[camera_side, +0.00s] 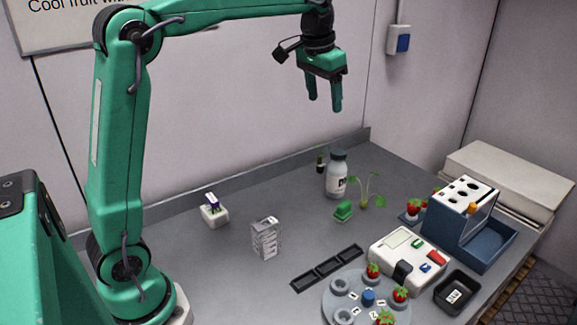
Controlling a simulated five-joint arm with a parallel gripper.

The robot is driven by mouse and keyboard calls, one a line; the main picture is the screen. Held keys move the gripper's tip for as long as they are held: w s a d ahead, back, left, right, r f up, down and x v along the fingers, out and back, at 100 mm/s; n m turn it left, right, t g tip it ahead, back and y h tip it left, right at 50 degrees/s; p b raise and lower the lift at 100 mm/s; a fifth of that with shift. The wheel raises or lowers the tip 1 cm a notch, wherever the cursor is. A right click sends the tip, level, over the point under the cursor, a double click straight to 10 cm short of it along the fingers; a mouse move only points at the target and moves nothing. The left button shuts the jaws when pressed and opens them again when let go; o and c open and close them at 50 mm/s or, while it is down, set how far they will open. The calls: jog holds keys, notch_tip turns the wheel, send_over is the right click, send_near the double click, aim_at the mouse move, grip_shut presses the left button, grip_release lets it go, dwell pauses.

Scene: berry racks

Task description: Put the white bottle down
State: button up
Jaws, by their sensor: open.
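The white bottle (336,177) stands upright on the grey table toward the back, with a dark grey cap and a dark label. My gripper (324,106) hangs above it, well clear of it, with its two green fingers pointing down. The fingers are apart and nothing is between them. The gripper is not touching the bottle.
A small dark vial (320,164) stands just behind the bottle. The table's left-middle is mostly free.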

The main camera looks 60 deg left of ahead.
jog(key=s+d+f+t, duration=0.1)
jog(key=s+d+f, duration=0.1)
jog(key=s, duration=0.6)
jog(key=s+d+f+t, duration=0.1)
jog(key=s+f, duration=0.3)
jog(key=s, duration=0.5)
jog(key=s+d+f+t, duration=0.1)
jog(key=s+d+f, duration=0.1)
jog(key=s, duration=0.6)
jog(key=shift+s+d+f, duration=0.25)
jog(key=shift+d+f, duration=0.05)
jog(key=shift+f, duration=0.4)
